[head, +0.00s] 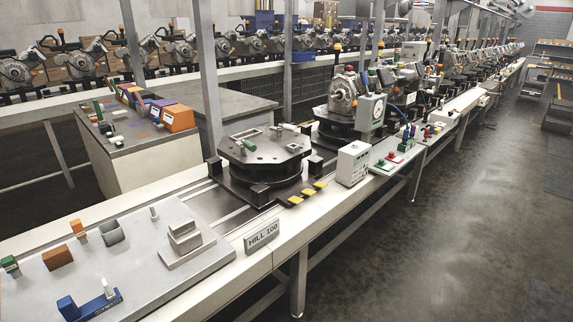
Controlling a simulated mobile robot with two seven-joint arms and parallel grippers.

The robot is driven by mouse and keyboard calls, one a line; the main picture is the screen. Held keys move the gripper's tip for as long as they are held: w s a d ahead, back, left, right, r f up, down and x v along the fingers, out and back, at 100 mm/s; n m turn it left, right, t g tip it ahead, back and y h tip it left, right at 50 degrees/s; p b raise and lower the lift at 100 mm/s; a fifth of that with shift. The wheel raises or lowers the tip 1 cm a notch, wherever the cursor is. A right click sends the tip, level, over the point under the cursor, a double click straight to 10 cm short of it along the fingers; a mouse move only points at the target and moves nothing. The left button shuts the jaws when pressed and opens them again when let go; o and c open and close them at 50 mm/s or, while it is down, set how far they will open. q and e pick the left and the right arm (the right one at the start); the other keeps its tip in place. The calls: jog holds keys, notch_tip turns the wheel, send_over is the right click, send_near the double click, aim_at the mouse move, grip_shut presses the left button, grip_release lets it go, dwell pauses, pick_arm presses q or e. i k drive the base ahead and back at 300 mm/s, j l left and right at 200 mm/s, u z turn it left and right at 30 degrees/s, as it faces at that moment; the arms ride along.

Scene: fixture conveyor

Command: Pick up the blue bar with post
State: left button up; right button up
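The blue bar with post (101,303) lies near the front edge of the grey plate at the lower left. Its dark blue base runs slantwise, and a short white post stands up from it. A blue block stands at the bar's left end; I cannot tell if it is part of the bar. Neither of my grippers is in view, and nothing is seen touching the bar.
The grey plate (150,262) also carries an orange-brown block (58,257), a grey cup-like part (111,232) and a stepped grey block (185,240). A "MILL 160" sign (262,236) and a dark octagonal fixture (265,150) stand to the right.

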aim_at(66, 306)
jog(key=u, duration=1.3)
